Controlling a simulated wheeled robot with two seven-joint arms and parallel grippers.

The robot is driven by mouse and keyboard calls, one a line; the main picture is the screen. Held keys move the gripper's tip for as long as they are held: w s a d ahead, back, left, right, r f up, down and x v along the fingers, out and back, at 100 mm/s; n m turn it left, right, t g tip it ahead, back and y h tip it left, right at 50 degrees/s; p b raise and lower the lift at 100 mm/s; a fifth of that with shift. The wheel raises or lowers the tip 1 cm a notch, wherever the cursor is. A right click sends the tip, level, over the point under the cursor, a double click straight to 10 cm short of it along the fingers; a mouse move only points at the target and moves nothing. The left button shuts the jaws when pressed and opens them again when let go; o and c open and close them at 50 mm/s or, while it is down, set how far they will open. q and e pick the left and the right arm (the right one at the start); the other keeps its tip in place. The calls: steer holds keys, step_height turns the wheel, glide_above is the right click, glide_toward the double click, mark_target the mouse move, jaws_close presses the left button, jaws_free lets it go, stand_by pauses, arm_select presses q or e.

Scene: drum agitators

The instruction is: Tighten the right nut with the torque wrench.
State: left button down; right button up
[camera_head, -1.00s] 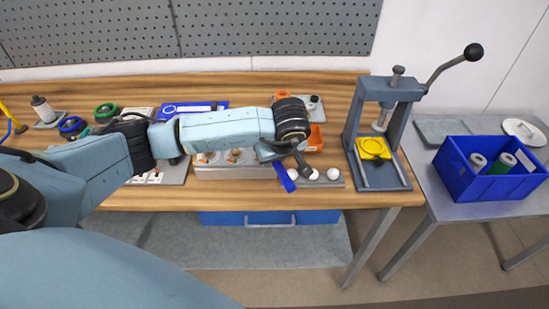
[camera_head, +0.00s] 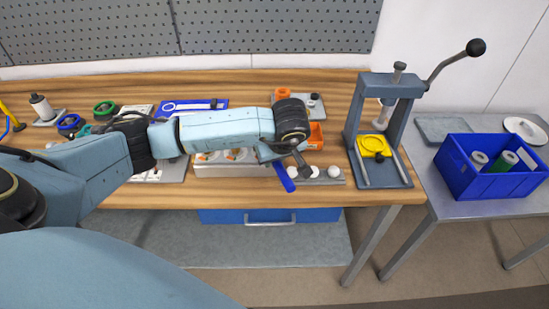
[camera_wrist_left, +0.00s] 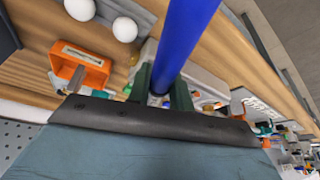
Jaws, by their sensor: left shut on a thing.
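My left gripper (camera_head: 283,158) is shut on the blue handle of the torque wrench (camera_head: 285,177), above the front part of the bench. In the left wrist view the blue handle (camera_wrist_left: 185,40) runs up and out of the picture from between the gripper's green fingers (camera_wrist_left: 163,88). The wrench's head cannot be made out in either view. A light grey fixture (camera_head: 235,171) sits left of the gripper, with orange and white round parts on it, partly under my forearm. The right nut cannot be singled out. My right gripper is not in view.
A grey holder (camera_head: 334,181) with white balls lies right of the wrench. An orange bin (camera_head: 317,135) is behind it; it also shows in the left wrist view (camera_wrist_left: 93,72). An arbor press (camera_head: 350,135) stands at the bench's right end. A blue crate (camera_head: 487,183) sits on the side table.

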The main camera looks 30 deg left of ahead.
arm_select(q)
steer(key=shift+f+b, duration=0.45)
steer(key=shift+f, duration=0.1)
stand_by(0.7)
steer(key=shift+s+a+m+t+h+b, duration=0.3)
steer(key=shift+s+a+m+b, duration=0.3)
steer(key=shift+m, duration=0.55)
steer(key=shift+s+a+m+t+h+b, duration=0.35)
steer(key=shift+s+a+m, duration=0.25)
steer(key=shift+m, duration=0.55)
steer(key=shift+a+r, duration=0.1)
steer(key=shift+s+a+m+t+h+b, duration=0.25)
steer(key=shift+a+m+b, duration=0.2)
steer(key=shift+m, duration=0.25)
steer(key=shift+s+a+m+h+b, duration=0.1)
steer(key=shift+a+m+h+b, duration=0.3)
steer(key=shift+m, duration=0.3)
steer(key=shift+s+a+m+b, duration=0.15)
steer(key=shift+a+m+b, duration=0.35)
steer(key=shift+a+m, duration=0.45)
steer(key=shift+d+m+h, duration=0.1)
steer(key=shift+m+h, duration=0.15)
steer(key=shift+h, duration=0.05)
